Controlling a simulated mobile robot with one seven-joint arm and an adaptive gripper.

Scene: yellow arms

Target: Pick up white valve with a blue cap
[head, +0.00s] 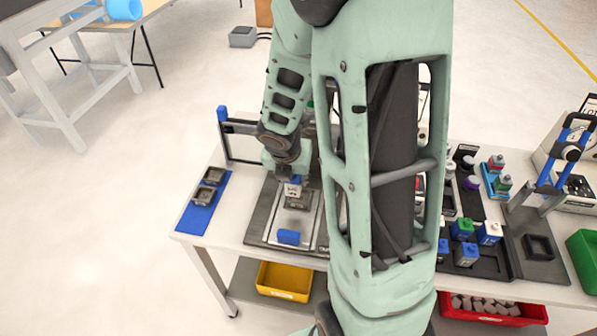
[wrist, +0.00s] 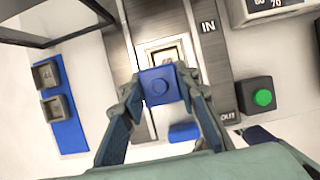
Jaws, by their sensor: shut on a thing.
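The white valve with a blue cap (head: 294,187) is in my gripper above the metal fixture plate in the head view. In the wrist view its square blue cap (wrist: 160,85) sits between the two fingertips. My gripper (wrist: 160,92) is shut on it, one finger on each side. Its white body is mostly hidden beneath the cap in the wrist view. A grey square holder (head: 298,201) lies just below the valve in the head view. I cannot tell whether the valve touches it.
A blue block (head: 288,237) lies on the plate's front part. A blue mat (head: 205,204) with two grey square holders is at left. More valves with blue and green caps (head: 466,254) stand in a black tray at right. My arm hides the table's middle.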

